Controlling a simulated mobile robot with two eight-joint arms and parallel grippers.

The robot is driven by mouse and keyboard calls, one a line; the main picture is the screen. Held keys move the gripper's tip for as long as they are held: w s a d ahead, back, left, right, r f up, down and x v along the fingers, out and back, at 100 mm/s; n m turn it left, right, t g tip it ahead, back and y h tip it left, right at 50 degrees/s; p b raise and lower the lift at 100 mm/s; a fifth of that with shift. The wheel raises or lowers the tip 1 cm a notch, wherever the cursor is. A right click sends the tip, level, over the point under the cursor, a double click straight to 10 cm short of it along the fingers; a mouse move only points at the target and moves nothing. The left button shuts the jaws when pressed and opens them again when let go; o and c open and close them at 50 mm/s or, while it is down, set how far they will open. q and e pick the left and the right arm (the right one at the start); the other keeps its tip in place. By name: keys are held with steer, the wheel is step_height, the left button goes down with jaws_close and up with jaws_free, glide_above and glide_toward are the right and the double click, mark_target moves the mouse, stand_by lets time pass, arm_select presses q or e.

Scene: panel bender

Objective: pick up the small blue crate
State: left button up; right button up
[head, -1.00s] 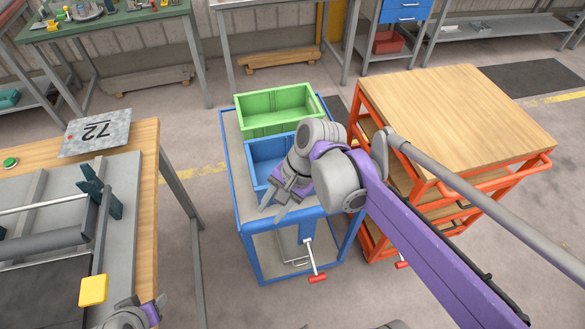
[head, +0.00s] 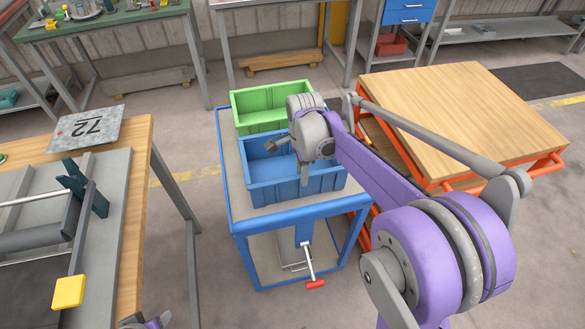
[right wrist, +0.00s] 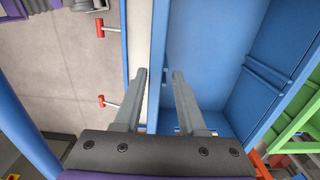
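The small blue crate (head: 292,180) stands on the blue-framed cart (head: 232,190), in front of the green crate (head: 272,105). My right gripper (head: 288,160) is over the blue crate's near side in the head view, partly hidden by its own wrist. In the right wrist view the two fingers (right wrist: 160,75) are apart, with nothing held between them. The blue crate's near rim (right wrist: 157,50) runs between them, its inside to the right. Contact with the wall cannot be told. Only a bit of my left arm shows at the bottom left edge of the head view.
An orange cart with a wooden top (head: 460,110) stands close to the right. The bender's table (head: 135,190) with a plate marked 72 (head: 88,130) is at left. A red-handled lever (head: 312,270) sticks out of the blue cart's front. Open floor lies between table and cart.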

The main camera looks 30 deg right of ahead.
steer(key=f, duration=0.5)
steer(key=shift+w+a+f, duration=0.1)
steer(key=shift+a, duration=0.1)
steer(key=shift+c, duration=0.3)
jaws_close()
stand_by(0.9)
